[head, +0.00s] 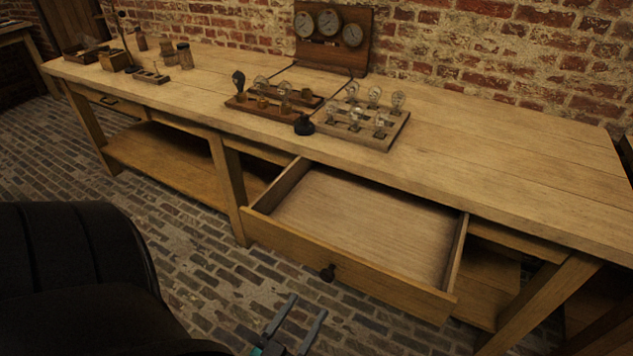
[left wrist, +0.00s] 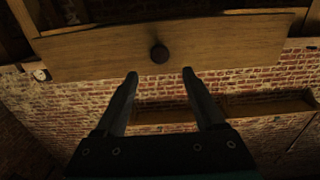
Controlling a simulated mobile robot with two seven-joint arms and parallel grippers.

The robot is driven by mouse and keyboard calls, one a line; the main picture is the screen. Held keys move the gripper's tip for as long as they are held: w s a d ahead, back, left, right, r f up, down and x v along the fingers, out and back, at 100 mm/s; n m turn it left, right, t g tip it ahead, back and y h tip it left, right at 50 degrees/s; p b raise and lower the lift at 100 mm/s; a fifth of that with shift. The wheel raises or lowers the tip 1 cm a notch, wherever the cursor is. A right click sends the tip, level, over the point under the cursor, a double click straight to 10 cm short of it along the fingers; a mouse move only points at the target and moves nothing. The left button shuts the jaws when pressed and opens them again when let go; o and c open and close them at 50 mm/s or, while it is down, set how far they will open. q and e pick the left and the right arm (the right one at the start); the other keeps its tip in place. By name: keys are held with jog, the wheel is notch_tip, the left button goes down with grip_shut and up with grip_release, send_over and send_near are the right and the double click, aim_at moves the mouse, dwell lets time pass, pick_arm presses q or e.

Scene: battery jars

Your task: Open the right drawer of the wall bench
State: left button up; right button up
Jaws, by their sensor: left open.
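The right drawer (head: 365,222) of the wooden wall bench (head: 520,165) is pulled well out, and its inside is bare. Its wooden front (head: 390,283) has one dark round knob (head: 327,273); the knob also shows in the left wrist view (left wrist: 159,53). My left gripper (head: 307,304) is open and empty, in front of the drawer front and close to the knob. In the left wrist view, the knob lies just beyond the gap between the two fingertips (left wrist: 160,74), apart from both fingers. My right gripper is not in view.
Lamp boards with bulbs (head: 365,120) stand on the bench top behind the drawer, below a gauge panel (head: 333,38). Jars (head: 185,55) and small boxes stand at the far left. A closed left drawer (head: 115,104) shows. The brick floor (head: 215,290) before the bench is clear.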

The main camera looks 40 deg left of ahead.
pick_arm(q)
jog(key=v, duration=0.7)
jog(key=shift+s, duration=0.25)
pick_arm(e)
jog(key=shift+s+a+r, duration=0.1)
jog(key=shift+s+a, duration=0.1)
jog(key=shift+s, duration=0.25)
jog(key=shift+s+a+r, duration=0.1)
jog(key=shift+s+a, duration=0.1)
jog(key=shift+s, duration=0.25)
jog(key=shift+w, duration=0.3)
